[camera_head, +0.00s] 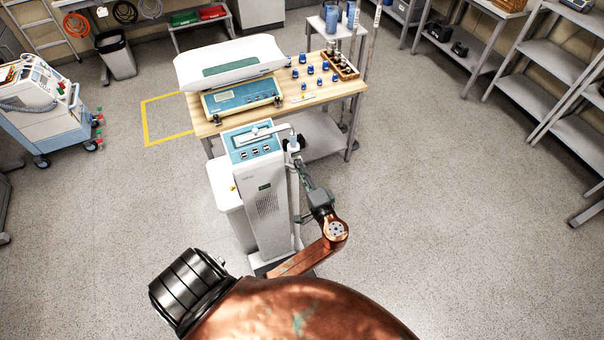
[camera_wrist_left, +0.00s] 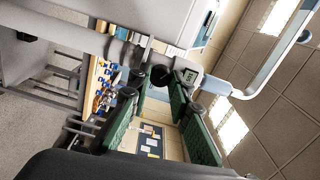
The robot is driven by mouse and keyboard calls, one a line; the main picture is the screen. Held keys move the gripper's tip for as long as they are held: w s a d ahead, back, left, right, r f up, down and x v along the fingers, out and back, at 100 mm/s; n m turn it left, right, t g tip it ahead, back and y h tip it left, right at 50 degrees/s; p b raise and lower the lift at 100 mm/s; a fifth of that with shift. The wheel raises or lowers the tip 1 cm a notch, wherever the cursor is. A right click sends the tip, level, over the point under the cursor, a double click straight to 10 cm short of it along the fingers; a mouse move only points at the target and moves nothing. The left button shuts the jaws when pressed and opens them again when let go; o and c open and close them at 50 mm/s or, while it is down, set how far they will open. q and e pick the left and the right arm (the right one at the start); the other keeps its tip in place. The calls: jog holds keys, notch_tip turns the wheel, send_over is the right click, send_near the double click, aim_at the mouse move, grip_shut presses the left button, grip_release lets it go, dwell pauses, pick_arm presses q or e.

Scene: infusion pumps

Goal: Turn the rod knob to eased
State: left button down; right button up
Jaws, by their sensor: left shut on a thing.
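A tall white pump unit (camera_head: 268,200) with a teal top panel stands on the floor before the table. A pale rod assembly (camera_head: 293,143) rises at its right side. My left gripper (camera_head: 299,163) reaches up to that side from below right. In the left wrist view the two green-padded fingers (camera_wrist_left: 158,88) are on either side of a dark round knob (camera_wrist_left: 161,76), closed on it. The knob's setting cannot be read. My right gripper is out of view.
A wooden table (camera_head: 345,88) behind the unit holds a baby scale (camera_head: 240,97), several blue weights and a wooden tray (camera_head: 340,66). A wheeled machine (camera_head: 45,105) stands at left, shelving at right. The floor to the right is clear.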

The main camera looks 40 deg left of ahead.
pick_arm(q)
jog(key=shift+f+n+b, duration=0.1)
jog(key=shift+n+b, duration=3.2)
jog(key=shift+b, duration=0.5)
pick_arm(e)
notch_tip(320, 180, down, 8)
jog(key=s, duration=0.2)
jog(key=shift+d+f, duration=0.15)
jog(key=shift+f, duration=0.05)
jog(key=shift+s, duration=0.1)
pick_arm(q)
jog(key=c, duration=1.8)
grip_release()
jog(key=shift+o, duration=0.2)
notch_tip(320, 180, up, 10)
jog(key=shift+r, duration=0.1)
